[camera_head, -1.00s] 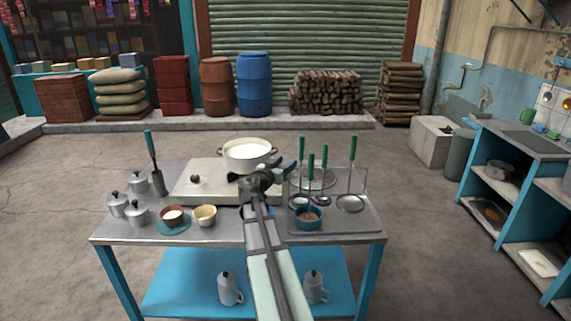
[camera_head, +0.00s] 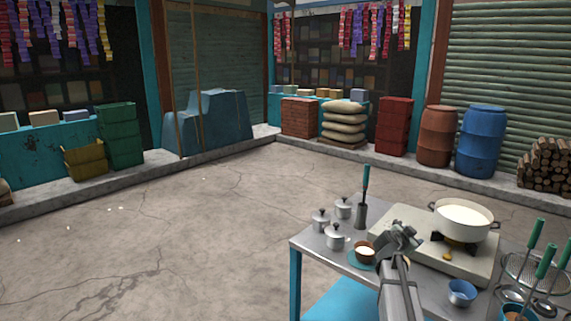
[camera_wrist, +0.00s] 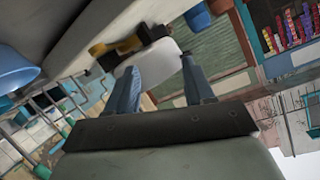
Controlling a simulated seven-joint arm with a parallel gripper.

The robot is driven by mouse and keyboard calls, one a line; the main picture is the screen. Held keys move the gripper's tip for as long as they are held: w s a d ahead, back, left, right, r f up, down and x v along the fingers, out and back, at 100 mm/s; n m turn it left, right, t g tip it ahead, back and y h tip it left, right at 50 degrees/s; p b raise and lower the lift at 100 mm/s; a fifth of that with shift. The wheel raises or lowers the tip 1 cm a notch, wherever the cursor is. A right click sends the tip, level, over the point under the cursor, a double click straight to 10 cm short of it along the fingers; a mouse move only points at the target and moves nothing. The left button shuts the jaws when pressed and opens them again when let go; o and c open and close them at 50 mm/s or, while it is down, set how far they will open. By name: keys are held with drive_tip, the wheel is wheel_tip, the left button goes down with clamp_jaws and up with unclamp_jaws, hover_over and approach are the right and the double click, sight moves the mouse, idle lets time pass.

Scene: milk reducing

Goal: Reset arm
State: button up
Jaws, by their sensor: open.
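My gripper (camera_head: 400,236) is above the left part of the steel table, in front of the stove's left side. In the wrist view its two grey-blue fingers (camera_wrist: 160,78) are apart with nothing held between them. A white pot of milk (camera_head: 463,220) stands on the stove (camera_head: 395,222), behind and to the right of the gripper. A brown cup of white liquid (camera_head: 365,254) sits on a teal saucer just left of the gripper. A blue bowl (camera_head: 462,293) stands to the right of my arm; a blue bowl also shows at the wrist view's left edge (camera_wrist: 12,66).
Several small metal pots (camera_head: 336,236) and a holder with a green-handled tool (camera_head: 361,214) stand at the table's left. Green-handled strainers (camera_head: 536,234) stand at the right. Open concrete floor (camera_head: 160,225) lies left of the table (camera_head: 312,247).

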drive_tip(key=w+a+f+t+y, duration=0.1)
drive_tip(key=w+a+f+y, duration=0.15)
drive_tip(key=a, duration=0.65)
drive_tip(key=w+a+f+n+y, duration=0.1)
drive_tip(key=w+a+f+y, duration=0.15)
drive_tip(key=a, duration=0.75)
drive_tip(key=w+a+f+t+y, duration=0.1)
drive_tip(key=w+a+f+y, duration=0.15)
drive_tip(key=a, duration=0.65)
drive_tip(key=s+f+n+g+y, duration=0.1)
drive_tip(key=s+f+n+g, duration=0.3)
drive_tip(key=s+f, duration=1.15)
drive_tip(key=s+f+n+g, duration=0.3)
drive_tip(key=s+f+g, duration=0.2)
drive_tip(key=s+f, duration=1)
drive_tip(key=s+a+f+n+g, duration=0.1)
drive_tip(key=s+f+n+g, duration=0.1)
drive_tip(key=s, duration=0.8)
drive_tip(key=s+a+f+n+g+y, duration=0.1)
drive_tip(key=s+f+n+g, duration=0.1)
drive_tip(key=s+f, duration=0.5)
drive_tip(key=s+a+f+n+g+y, duration=0.1)
drive_tip(key=s+f+g, duration=0.3)
drive_tip(key=s, duration=1.1)
drive_tip(key=shift+a+f+n+g, duration=0.25)
drive_tip(key=shift+f+n+g, duration=0.05)
drive_tip(key=shift+f+n, duration=0.35)
